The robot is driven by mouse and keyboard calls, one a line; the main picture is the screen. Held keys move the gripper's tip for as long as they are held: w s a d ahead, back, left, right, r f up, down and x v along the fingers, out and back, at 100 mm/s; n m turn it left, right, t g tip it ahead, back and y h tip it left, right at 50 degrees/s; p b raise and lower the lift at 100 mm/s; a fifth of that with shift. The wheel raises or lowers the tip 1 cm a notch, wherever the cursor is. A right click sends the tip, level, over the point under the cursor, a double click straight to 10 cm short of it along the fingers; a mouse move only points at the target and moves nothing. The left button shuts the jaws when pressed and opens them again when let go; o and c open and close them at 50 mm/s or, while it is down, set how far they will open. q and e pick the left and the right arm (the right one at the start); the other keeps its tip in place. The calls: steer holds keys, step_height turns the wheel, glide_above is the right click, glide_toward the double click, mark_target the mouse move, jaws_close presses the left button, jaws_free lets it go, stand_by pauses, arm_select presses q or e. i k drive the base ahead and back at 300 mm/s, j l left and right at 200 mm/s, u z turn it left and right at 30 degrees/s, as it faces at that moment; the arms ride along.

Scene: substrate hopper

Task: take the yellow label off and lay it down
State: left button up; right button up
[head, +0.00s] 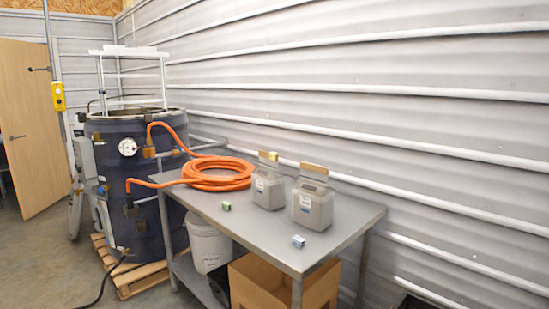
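Two grey translucent containers stand upright on the metal table (225,222). The left container (268,190) has a tan and yellowish piece (268,156) at its top, and a small whitish patch on its front. The right container (312,206) has a tan piece (314,169) at its top. I cannot tell for certain which piece is the yellow label. A small green block (226,206) and a small blue-grey block (298,241) lie on the table in front of the containers. Neither of my grippers is in view.
A coiled orange hose (218,174) lies on the table's far left and joins a dark blue drum (135,190) on a pallet. A yellow box (58,96) hangs on a pole. A white bucket (208,246) and an open cardboard box (262,285) are below. The table's front is mostly clear.

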mark_target(272, 154)
steer(key=z, duration=0.45)
steer(key=i+j+z, duration=0.45)
steer(key=j, duration=0.25)
steer(key=i+j+z, duration=0.1)
steer(key=j+z, duration=0.15)
steer(key=i+j+z, duration=0.1)
steer(key=j+z, duration=0.15)
steer(key=j, duration=0.3)
